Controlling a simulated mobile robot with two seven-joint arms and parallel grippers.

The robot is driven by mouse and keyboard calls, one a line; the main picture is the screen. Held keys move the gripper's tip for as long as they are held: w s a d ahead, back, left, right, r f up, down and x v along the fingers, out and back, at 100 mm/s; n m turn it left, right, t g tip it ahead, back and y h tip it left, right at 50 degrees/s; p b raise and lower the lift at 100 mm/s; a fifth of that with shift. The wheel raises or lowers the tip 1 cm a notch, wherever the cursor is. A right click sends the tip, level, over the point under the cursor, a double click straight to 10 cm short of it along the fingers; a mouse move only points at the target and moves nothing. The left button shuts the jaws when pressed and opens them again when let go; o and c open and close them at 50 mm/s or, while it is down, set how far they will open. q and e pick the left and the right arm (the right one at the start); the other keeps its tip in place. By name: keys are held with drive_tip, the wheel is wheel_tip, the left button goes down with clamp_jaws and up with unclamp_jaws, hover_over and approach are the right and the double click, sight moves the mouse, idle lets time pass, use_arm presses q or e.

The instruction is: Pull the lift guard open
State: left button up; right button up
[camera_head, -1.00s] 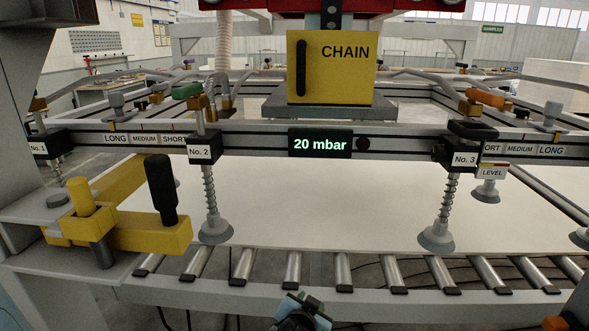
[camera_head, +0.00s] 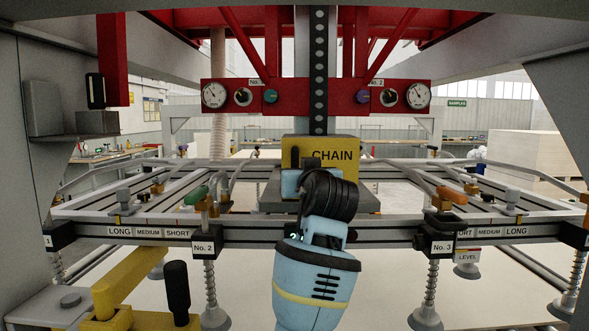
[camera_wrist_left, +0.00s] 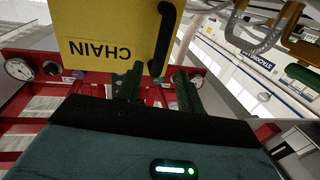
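The lift guard appears to be the yellow box marked CHAIN (camera_head: 345,153), in the middle of the head view in front of the lift column. Its black upright handle (camera_head: 295,157) is on its left side. In the left wrist view the guard (camera_wrist_left: 105,25) appears upside down with its handle (camera_wrist_left: 166,35). My left gripper (camera_wrist_left: 159,72) is open, its dark green fingers on either side of the handle's near end. I cannot tell if they touch it. In the head view my left wrist hides the fingers and the guard's lower left part. My right gripper is not in view.
A suction frame beam (camera_head: 385,234) crosses below the guard, with suction cups (camera_head: 426,318) over a pale sheet (camera_head: 385,285). A yellow clamp with a black grip (camera_head: 177,290) is at lower left. A red panel with gauges (camera_head: 213,95) hangs above.

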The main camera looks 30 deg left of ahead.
use_arm(q)
drive_tip(key=shift+x, duration=3.9)
drive_tip(key=shift+c, duration=0.4)
clamp_jaws()
